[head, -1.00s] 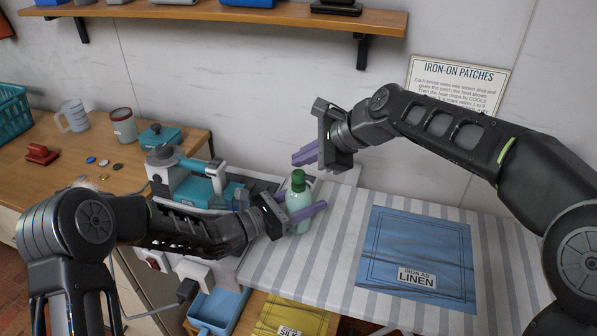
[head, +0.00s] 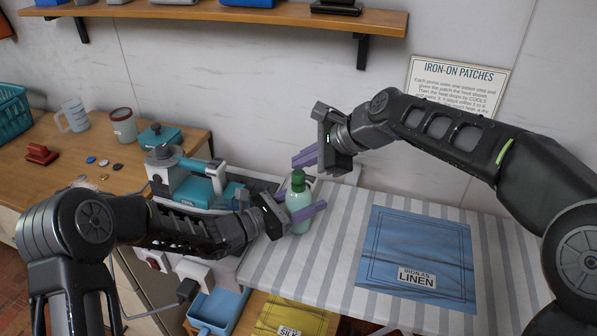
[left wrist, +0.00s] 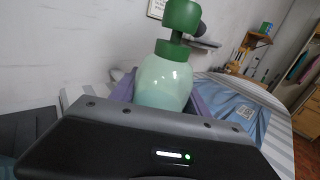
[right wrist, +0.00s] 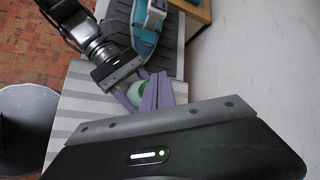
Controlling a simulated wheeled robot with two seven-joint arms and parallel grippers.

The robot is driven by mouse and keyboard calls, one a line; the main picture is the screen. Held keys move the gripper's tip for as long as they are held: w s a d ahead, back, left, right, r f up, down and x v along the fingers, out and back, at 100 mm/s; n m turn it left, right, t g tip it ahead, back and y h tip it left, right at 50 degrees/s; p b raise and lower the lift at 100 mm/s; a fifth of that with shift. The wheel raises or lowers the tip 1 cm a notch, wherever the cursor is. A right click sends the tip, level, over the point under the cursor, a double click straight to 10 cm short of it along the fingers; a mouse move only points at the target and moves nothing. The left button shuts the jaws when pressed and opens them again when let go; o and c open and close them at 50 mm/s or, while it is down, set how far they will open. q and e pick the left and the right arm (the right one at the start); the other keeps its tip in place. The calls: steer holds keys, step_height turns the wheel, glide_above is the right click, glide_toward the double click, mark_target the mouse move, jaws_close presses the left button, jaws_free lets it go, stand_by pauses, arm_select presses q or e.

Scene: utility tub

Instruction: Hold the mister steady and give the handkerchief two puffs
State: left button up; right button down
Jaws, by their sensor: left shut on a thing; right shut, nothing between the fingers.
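The mister (head: 298,197) is a pale green bottle with a dark green spray head, upright at the left part of the striped ironing board. My left gripper (head: 309,213) is shut around its body; the left wrist view shows the mister (left wrist: 163,80) between the purple fingers. My right gripper (head: 297,160) is shut and empty, its fingertips close to the spray head in the head view. In the right wrist view its fingers (right wrist: 155,92) partly cover the mister (right wrist: 134,93); I cannot tell whether they touch. The blue handkerchief (head: 425,235), labelled linen, lies flat on the board to the right.
The striped board (head: 330,262) has free room between mister and handkerchief. A teal-and-grey iron (head: 195,182) stands behind my left arm. A yellow cloth (head: 290,318) and a blue bin (head: 220,308) are below the board. A shelf (head: 230,16) hangs above.

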mark_target(303, 174)
steer(key=shift+f, duration=0.8)
stand_by(0.9)
steer(key=shift+r, duration=1.1)
steer(key=shift+r, duration=0.1)
steer(key=shift+r, duration=2.4)
arm_select(q)
steer(key=o, duration=1.7)
